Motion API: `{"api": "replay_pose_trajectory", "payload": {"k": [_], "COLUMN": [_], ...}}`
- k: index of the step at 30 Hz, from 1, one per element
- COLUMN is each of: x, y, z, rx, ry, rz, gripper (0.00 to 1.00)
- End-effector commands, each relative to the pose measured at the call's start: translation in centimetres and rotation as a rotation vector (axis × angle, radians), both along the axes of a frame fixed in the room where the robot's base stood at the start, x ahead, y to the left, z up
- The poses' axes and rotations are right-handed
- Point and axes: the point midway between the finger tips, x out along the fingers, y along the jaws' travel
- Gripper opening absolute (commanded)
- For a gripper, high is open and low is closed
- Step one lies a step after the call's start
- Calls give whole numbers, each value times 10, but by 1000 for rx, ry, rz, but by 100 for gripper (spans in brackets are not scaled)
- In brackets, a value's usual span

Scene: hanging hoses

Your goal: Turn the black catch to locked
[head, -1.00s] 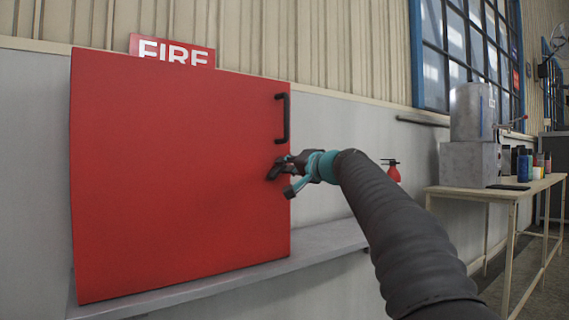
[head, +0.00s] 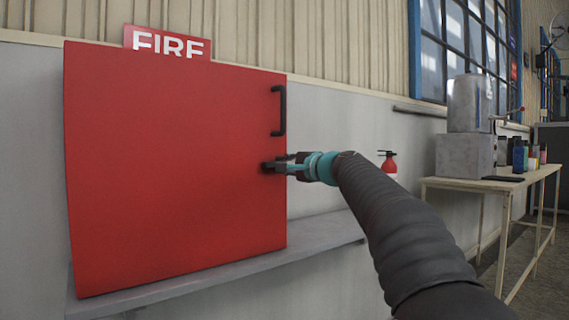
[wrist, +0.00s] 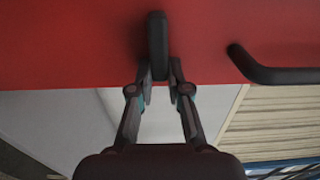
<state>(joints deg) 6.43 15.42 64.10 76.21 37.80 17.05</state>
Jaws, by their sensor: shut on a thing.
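The black catch (wrist: 157,45) is a short bar on the red door of the fire cabinet (head: 170,170), near its right edge and below the black handle (head: 281,110). In the head view the catch (head: 267,167) lies about level, across the door's edge. My gripper (wrist: 159,72) has one finger on each side of the catch's near end and is shut on it. In the head view my gripper (head: 277,167) reaches in from the right and partly hides the catch.
The cabinet stands on a grey ledge (head: 325,240). A red extinguisher (head: 389,163) is on the wall behind my arm. A bench (head: 485,183) with a grey machine and several bottles stands at the right. The handle (wrist: 270,73) is close beside my gripper.

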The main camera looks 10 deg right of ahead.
Motion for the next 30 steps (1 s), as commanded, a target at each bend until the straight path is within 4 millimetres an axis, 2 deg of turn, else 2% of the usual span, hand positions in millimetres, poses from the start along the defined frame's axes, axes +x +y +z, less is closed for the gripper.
{"api": "replay_pose_trajectory", "payload": {"k": [15,16,18,19,30], "x": [0,0,0,0,-4], "y": [0,0,0,0,-3], "z": [-1,-1,-1,-1,0], "rx": [18,18,17,17,16], "ry": [11,11,10,10,9], "rz": [-1,-1,-1,-1,-1], "gripper": [0,22,39,42,42]}}
